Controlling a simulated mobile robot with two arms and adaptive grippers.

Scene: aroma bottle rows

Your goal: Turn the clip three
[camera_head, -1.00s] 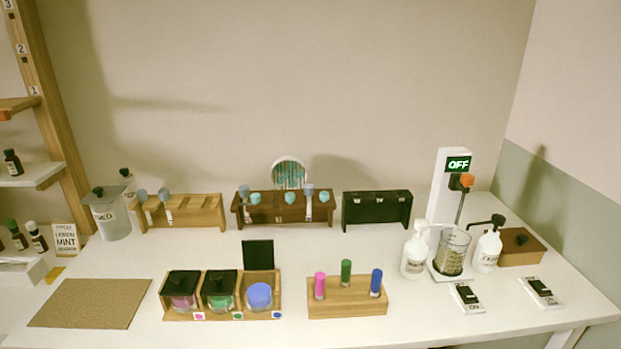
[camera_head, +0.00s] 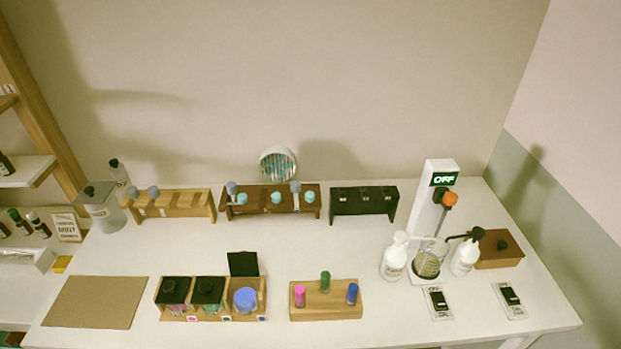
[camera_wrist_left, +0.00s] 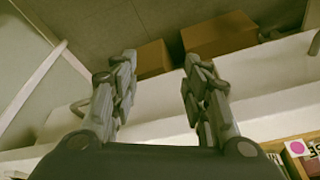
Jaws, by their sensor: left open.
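The clip three is not visible in the current views. Beyond the fingers are a white ledge and brown boxes (camera_wrist_left: 218,36). Neither gripper shows in the head view, and my right gripper is in no view.
Shelves (camera_head: 28,172) with small bottles join the post. The white table holds a cork mat (camera_head: 95,302), jars in a wooden holder (camera_head: 207,298), a block with coloured pegs (camera_head: 326,306), racks along the back, and pump bottles (camera_head: 395,258) at right.

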